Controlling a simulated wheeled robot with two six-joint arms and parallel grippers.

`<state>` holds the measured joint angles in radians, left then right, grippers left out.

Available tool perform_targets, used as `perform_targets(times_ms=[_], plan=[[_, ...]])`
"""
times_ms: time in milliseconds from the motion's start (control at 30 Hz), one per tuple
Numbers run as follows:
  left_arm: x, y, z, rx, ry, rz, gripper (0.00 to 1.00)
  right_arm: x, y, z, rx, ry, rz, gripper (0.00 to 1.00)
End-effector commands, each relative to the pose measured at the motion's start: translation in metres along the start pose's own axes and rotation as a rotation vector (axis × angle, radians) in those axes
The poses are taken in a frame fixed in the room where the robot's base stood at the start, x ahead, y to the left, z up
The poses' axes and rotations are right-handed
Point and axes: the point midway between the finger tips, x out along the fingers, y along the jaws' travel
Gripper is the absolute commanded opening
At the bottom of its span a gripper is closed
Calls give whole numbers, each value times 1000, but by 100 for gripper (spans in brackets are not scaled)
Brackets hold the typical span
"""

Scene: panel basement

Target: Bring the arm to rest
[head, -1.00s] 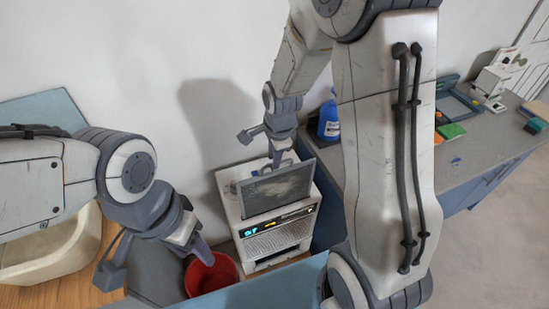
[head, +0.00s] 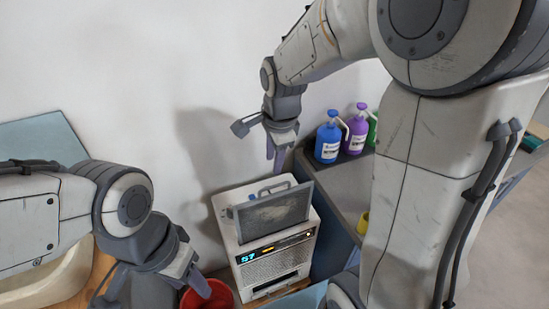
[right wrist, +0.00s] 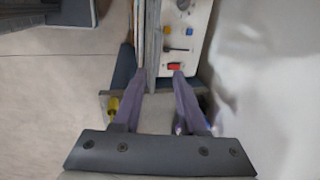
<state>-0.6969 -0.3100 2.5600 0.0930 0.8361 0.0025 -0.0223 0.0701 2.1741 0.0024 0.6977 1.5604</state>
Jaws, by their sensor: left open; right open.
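My right gripper (head: 276,158) hangs open and empty above the back of a white machine (head: 277,258), close to the wall. The machine has a lit display and a grey mesh panel (head: 273,216) standing tilted on its top. In the right wrist view my right gripper (right wrist: 160,76) has its fingers apart, with the machine's top and its red switch (right wrist: 174,67) beyond them. My left gripper (head: 158,288) is low at the left, open, with one finger in front of a red bucket (head: 222,297).
A grey-topped counter (head: 345,195) stands right of the machine, with a blue bottle (head: 328,142) and a purple bottle (head: 356,130) on it. A yellow object (head: 363,222) is partly hidden by my right arm. A pale basin (head: 50,288) is at the lower left.

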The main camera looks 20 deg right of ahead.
Motion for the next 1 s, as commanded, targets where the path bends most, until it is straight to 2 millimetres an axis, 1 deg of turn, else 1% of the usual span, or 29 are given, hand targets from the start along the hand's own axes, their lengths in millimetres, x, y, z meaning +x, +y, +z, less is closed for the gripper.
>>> perform_targets(times_ms=[167,567,667,767,833,867,900,967,1000], plan=[[1,0,0,0,0,0,50,-8,0,0,0,0,1,42],[1,0,0,0,0,0,50,-8,1,1,-4,0,2,42],[3,0,0,0,0,0,50,-7,6,10,-75,-8,5,42],[6,0,0,0,0,0,50,-7,24,35,-287,-29,16,42],[10,-1,0,0,0,0,50,-7,45,58,-522,-53,26,42],[12,-1,1,0,0,0,50,-8,56,69,-637,-65,29,42],[14,-1,1,1,0,0,50,-8,72,82,-798,-83,35,42],[18,-1,1,1,0,0,50,-8,97,100,-1043,-112,38,42],[20,-1,1,1,0,0,50,-8,113,109,-1200,-131,39,42]])
